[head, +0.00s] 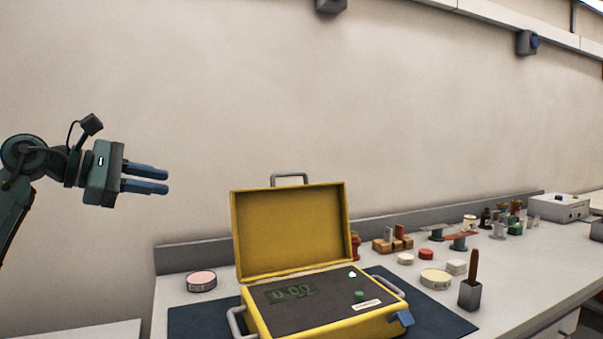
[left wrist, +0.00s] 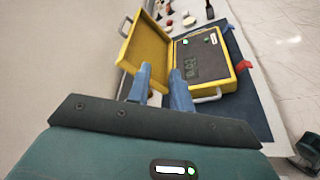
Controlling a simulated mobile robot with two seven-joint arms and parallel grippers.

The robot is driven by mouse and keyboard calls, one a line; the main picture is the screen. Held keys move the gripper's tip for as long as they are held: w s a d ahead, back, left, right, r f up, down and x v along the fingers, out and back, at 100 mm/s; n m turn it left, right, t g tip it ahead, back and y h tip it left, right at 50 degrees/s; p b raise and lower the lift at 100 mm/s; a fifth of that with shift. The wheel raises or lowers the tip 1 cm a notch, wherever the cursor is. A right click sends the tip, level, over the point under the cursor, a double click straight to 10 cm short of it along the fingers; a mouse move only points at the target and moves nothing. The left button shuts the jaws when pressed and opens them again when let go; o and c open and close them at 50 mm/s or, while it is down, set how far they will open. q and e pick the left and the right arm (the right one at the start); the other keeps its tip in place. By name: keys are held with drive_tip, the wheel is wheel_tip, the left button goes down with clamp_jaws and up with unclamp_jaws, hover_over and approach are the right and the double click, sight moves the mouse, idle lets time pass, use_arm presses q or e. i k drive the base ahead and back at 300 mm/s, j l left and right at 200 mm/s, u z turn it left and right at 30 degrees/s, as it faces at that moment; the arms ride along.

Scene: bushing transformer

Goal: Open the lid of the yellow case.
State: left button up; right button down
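The yellow case (head: 335,322) stands on a dark mat on the bench. Its lid (head: 291,229) is raised and stands upright at the back, with a grey handle on its top edge. Inside is a dark panel (head: 308,297) with a display and a green button. A blue latch (head: 401,319) shows at the front. My left gripper (head: 168,181) is open and empty, in the air to the left of the lid and apart from it. In the left wrist view, the open case (left wrist: 239,92) lies beyond the two blue fingers (left wrist: 161,72). My right gripper is not in view.
The dark mat (head: 196,322) lies under the case. A round pinkish tin (head: 201,281) is left of the case. To the right stand a grey holder with a brown handle (head: 470,293), a round tin (head: 435,279) and several small parts. The air around my left gripper is free.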

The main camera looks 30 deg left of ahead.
sight(278, 231)
drive_tip(key=i, duration=0.9)
